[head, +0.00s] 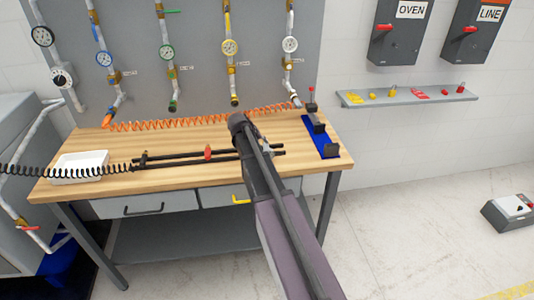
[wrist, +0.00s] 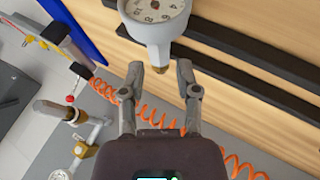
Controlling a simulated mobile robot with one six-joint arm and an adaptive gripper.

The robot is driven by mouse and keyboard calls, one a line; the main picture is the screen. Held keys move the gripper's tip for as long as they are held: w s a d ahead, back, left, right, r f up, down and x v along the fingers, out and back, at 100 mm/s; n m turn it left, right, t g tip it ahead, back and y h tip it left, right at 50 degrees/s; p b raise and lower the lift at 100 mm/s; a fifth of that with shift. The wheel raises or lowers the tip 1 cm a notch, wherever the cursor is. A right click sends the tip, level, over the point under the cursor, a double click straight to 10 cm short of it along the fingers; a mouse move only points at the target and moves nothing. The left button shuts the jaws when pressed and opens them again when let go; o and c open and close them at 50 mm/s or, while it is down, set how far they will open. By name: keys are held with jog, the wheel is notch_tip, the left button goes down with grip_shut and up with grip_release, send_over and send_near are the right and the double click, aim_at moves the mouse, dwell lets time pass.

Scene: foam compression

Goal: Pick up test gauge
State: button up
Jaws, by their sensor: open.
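The test gauge, seen as a gauge with a white dial, grey body and small brass fitting (wrist: 155,32), is at the top of the wrist view, its dial cut off by the frame edge. My gripper (wrist: 159,72) is open. Its two fingertips are apart, one on each side of the brass fitting, just below the gauge body. I see no clear contact between fingers and gauge. In the head view my arm covers this spot over the bench, and the gauge cannot be made out there.
Black rails (head: 180,160) with a red piece (head: 208,152) lie along the wooden bench (head: 130,179). A blue stand (head: 318,137) is at the right end, a white tray (head: 77,168) at the left. An orange coiled hose (head: 185,121) runs along the back, below wall gauges (head: 229,47).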

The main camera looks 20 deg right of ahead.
aim_at(265, 146)
dwell(0.3)
jog(key=shift+b+x, duration=2.05)
jog(key=shift+x, duration=0.55)
grip_shut()
